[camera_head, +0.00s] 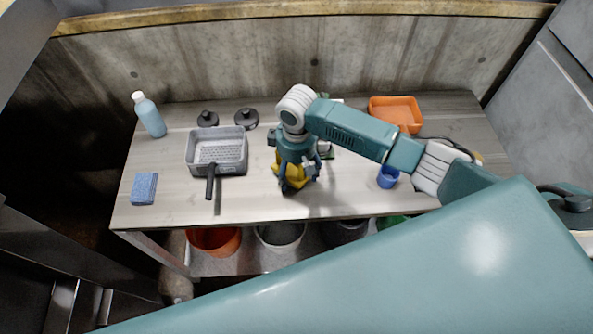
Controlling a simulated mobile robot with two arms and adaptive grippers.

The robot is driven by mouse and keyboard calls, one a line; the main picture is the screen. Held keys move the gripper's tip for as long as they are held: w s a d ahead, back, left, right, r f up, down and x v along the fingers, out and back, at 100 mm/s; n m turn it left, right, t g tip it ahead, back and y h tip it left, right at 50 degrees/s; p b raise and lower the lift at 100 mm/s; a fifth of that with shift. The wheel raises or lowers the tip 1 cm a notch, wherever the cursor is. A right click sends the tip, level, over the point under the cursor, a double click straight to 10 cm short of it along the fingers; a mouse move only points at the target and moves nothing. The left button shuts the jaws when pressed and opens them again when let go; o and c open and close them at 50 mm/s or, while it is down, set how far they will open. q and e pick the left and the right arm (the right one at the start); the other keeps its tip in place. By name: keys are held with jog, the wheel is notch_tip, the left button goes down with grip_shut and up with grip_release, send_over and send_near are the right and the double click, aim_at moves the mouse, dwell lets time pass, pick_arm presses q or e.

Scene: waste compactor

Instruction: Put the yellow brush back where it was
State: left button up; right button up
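A yellow thing (295,172), which looks like the yellow brush, is at the middle of the wooden table (345,205), mostly hidden by my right gripper (297,184). My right gripper points down over it, with its dark fingers in front of and beside the yellow part. I cannot tell whether the fingers are closed on it, or whether it touches the table. My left gripper is not in view.
A grey basket with a black handle (217,151), blue sponge (144,188), blue bottle (150,115) and two black knobbed pieces (246,118) are on the left. An orange tray (396,112) and blue cup (388,177) are on the right. Buckets (214,241) stand below.

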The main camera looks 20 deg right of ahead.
notch_tip(320, 180, up, 12)
jog(key=b, duration=0.1)
jog(key=shift+r, duration=0.2)
dwell(0.4)
jog(key=shift+s+f, duration=0.1)
